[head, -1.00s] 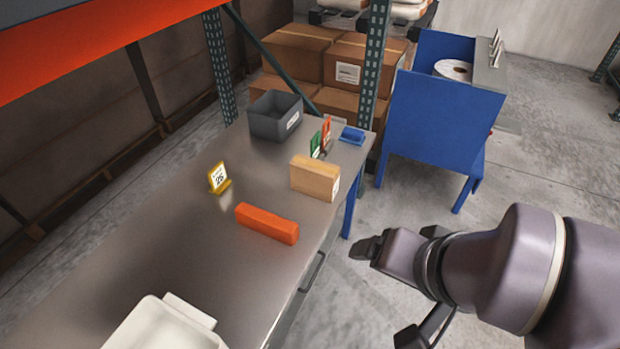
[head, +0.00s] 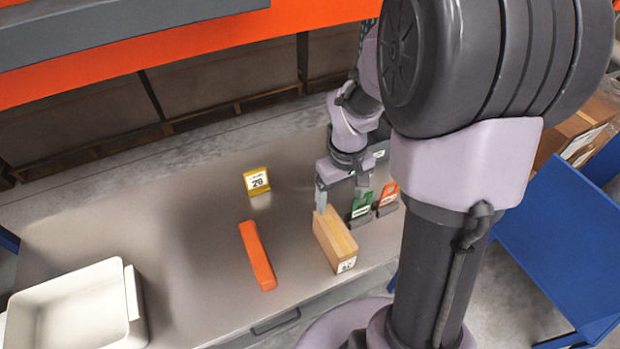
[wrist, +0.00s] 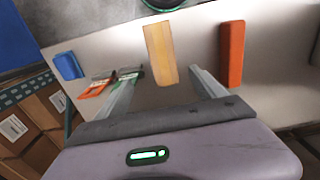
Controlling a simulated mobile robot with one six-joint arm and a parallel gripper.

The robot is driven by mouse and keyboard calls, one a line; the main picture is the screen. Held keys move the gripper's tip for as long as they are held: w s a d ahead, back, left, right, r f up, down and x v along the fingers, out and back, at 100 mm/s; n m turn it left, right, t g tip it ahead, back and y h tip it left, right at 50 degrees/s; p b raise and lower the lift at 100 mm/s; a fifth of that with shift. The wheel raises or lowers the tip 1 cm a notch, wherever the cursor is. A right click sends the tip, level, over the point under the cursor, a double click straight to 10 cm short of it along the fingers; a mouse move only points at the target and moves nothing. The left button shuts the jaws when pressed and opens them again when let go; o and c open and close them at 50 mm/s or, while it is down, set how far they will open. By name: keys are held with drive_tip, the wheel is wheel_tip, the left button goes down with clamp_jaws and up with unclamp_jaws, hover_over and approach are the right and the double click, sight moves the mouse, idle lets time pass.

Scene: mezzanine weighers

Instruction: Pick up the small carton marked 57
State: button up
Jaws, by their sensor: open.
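A small tan carton (head: 335,240) stands on the metal table near its front edge, with a white label on its near end. The label's number is too small to read surely. My gripper (head: 341,200) is open and empty above the table, at the carton's far end. In the wrist view, the carton (wrist: 161,52) lies ahead of my gripper (wrist: 165,76), roughly in line with the gap between the two fingers. I cannot tell the height of the fingertips over it.
An orange block (head: 257,255) lies left of the carton. Green (head: 362,205) and orange (head: 388,196) cards stand close on its right. A yellow card (head: 257,181) stands farther back and a white bin (head: 75,310) at left. A blue tray (wrist: 68,66) shows in the wrist view.

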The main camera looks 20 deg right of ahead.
sight(335, 229)
drive_tip(key=f+b, duration=0.1)
drive_tip(key=f, duration=0.3)
drive_tip(key=f+b, duration=0.2)
drive_tip(key=f, duration=0.2)
drive_tip(key=f+b, duration=0.1)
drive_tip(key=f, duration=0.3)
drive_tip(key=shift+s+a+b, duration=0.15)
drive_tip(key=shift+a+b, duration=0.2)
wheel_tip(335, 229, down, 5)
drive_tip(key=b, duration=0.2)
drive_tip(key=shift+s+f+b, duration=0.1)
drive_tip(key=shift+b, duration=0.3)
clamp_jaws()
drive_tip(key=shift+r, duration=0.25)
